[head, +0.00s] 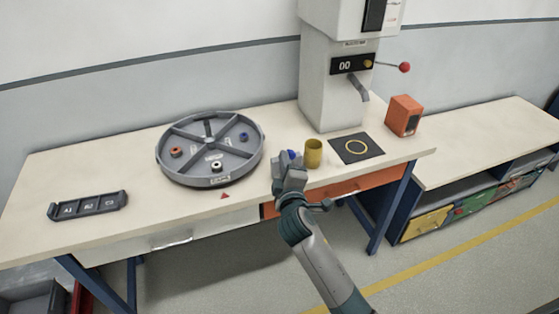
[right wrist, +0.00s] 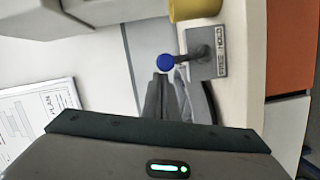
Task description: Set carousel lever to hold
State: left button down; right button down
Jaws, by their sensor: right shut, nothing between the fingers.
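The carousel (head: 210,148) is a grey round tray with spokes on the workbench. The lever's blue knob (right wrist: 165,62) sits on a dark stem above a grey plate (right wrist: 221,66) marked FREE and HOLD. In the right wrist view the knob lies a little to the FREE side, but I cannot tell the lever's exact setting. In the head view the knob (head: 292,154) shows partly behind my right gripper (head: 289,164). That gripper (right wrist: 176,82) is shut and empty, its tips close beside the knob; contact is unclear. My left gripper is out of view.
A yellow cup (head: 313,153) stands right beside the right gripper. Behind are a grey machine (head: 325,95) with a red-knobbed handle (head: 404,67), a black ringed mat (head: 372,155) and an orange box (head: 403,116). A dark labelled rack (head: 88,207) lies at the left.

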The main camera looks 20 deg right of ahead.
jog(key=d+m+p, duration=0.1)
jog(key=d+r+m+p, duration=0.1)
jog(key=shift+w+d+m+p, duration=0.15)
jog(key=shift+m+p, duration=0.15)
jog(key=shift+p, duration=0.05)
jog(key=shift+d+f+m+g+y+p, duration=0.15)
jog(key=shift+d+m+g+y+p, duration=0.1)
jog(key=shift+d+m+p, duration=0.45)
jog(key=shift+d+f+m+g+y+p, duration=0.15)
jog(key=shift+d+m+g+y+p, duration=0.2)
jog(key=shift+d, duration=0.5)
jog(key=shift+h, duration=0.3)
